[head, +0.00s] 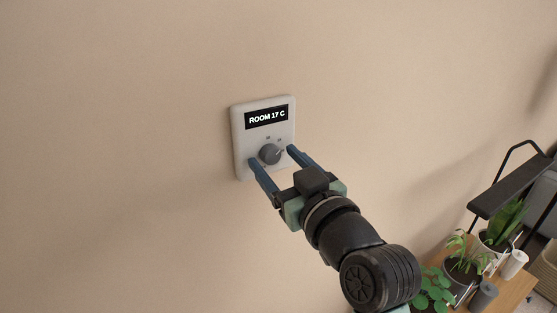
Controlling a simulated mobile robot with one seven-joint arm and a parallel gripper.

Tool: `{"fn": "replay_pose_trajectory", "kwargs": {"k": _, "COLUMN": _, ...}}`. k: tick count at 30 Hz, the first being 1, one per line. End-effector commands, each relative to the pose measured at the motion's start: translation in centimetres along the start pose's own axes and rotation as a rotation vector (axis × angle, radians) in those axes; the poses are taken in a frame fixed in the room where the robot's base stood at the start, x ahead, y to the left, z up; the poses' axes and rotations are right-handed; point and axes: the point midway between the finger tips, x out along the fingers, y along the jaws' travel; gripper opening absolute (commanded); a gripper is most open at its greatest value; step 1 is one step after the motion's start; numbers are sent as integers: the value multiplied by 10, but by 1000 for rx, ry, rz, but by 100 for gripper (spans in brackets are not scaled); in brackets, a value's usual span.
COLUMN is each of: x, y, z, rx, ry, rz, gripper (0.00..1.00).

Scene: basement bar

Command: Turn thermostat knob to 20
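A white thermostat (239,135) is mounted on the beige wall. Its black display (267,117) reads "ROOM 17 C". Below the display is a round grey knob (270,154) with small dial marks above it, too small to read surely. My gripper (271,156) is open, with one blue finger to the left of the knob and one to the right. The fingertips reach the thermostat's lower part. Gaps show between the fingers and the knob, and I cannot tell whether the tips touch the plate.
The wall around the thermostat is bare. At the lower right, several potted plants (465,268) stand on a wooden surface (514,290), beside a black metal-framed shelf (508,190). They are well apart from the thermostat.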

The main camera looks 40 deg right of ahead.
Motion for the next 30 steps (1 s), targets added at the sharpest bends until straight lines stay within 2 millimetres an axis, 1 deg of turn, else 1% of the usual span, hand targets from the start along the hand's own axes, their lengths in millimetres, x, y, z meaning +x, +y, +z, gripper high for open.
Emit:
{"fn": "replay_pose_trajectory", "kwargs": {"k": 1, "x": 0, "y": 0, "z": 0, "rx": 0, "ry": 0, "rz": 0, "gripper": 63}}
{"fn": "replay_pose_trajectory", "kwargs": {"k": 5, "x": 0, "y": 0, "z": 0, "rx": 0, "ry": 0, "rz": 0, "gripper": 40}}
{"fn": "replay_pose_trajectory", "kwargs": {"k": 6, "x": 0, "y": 0, "z": 0, "rx": 0, "ry": 0, "rz": 0, "gripper": 32}}
{"fn": "replay_pose_trajectory", "kwargs": {"k": 8, "x": 0, "y": 0, "z": 0, "rx": 1, "ry": 0, "rz": 0, "gripper": 22}}
{"fn": "replay_pose_trajectory", "kwargs": {"k": 9, "x": 0, "y": 0, "z": 0, "rx": 1, "ry": 0, "rz": 0, "gripper": 14}}
{"fn": "replay_pose_trajectory", "kwargs": {"k": 11, "x": 0, "y": 0, "z": 0, "rx": 1, "ry": 0, "rz": 0, "gripper": 4}}
{"fn": "replay_pose_trajectory", "kwargs": {"k": 12, "x": 0, "y": 0, "z": 0, "rx": 1, "ry": 0, "rz": 0, "gripper": 0}}
{"fn": "replay_pose_trajectory", "kwargs": {"k": 23, "x": 0, "y": 0, "z": -1, "rx": 38, "ry": -2, "rz": -1, "gripper": 0}}
{"fn": "replay_pose_trajectory", "kwargs": {"k": 30, "x": 0, "y": 0, "z": -2, "rx": 175, "ry": -13, "rz": -3, "gripper": 0}}
